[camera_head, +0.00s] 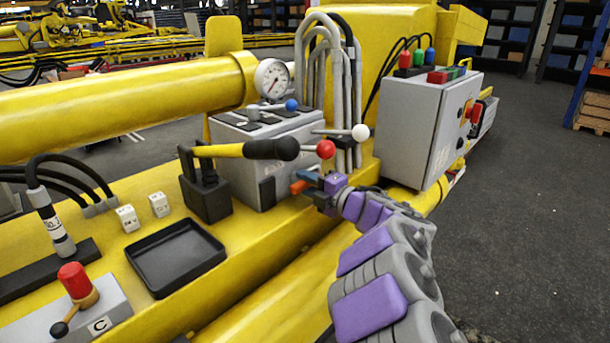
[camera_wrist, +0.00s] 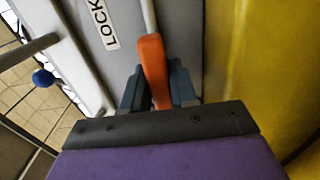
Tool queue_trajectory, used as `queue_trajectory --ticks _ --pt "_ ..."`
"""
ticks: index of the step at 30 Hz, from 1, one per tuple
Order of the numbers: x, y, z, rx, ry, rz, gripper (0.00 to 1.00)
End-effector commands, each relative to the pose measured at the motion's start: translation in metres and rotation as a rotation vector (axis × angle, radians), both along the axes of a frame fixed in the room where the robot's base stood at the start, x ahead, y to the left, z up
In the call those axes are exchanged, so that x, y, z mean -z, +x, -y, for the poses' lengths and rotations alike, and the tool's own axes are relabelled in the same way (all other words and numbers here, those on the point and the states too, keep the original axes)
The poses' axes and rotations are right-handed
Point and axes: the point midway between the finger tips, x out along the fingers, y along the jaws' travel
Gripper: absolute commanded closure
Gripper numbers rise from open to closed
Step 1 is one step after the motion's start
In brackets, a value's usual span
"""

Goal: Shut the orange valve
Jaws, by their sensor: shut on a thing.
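The orange valve handle (camera_wrist: 153,62) stands between my gripper's two dark fingers in the wrist view, with its far end on a grey stem by the box face. A "LOCK" label is beside it. In the head view the orange handle (camera_head: 300,187) shows at the lower right side of the grey valve box (camera_head: 268,150). My gripper (camera_head: 316,186) reaches it from the right and is shut on it. In the wrist view my gripper (camera_wrist: 158,88) hides the handle's near end.
Levers with red (camera_head: 325,149), white (camera_head: 360,132) and blue (camera_head: 291,105) knobs stick out just above my gripper. A grey control box (camera_head: 415,130) stands to the right. A black tray (camera_head: 176,258) and a yellow-handled lever (camera_head: 240,150) are left. Open floor lies far right.

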Motion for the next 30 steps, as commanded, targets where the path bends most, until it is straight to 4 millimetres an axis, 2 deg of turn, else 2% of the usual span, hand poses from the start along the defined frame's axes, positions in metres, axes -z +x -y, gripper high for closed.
queue_trajectory --ticks 11,12,17,25,30 --pt "0.006 0.001 0.002 0.004 0.006 -0.023 1.0" --pt "0.006 0.001 0.002 0.004 0.006 -0.023 0.69" --pt "0.004 0.0 0.002 0.003 0.008 -0.02 0.54" --pt "0.002 -0.002 0.0 0.001 0.007 -0.016 0.53" --pt "0.0 -0.01 0.01 0.001 0.007 -0.014 0.53"
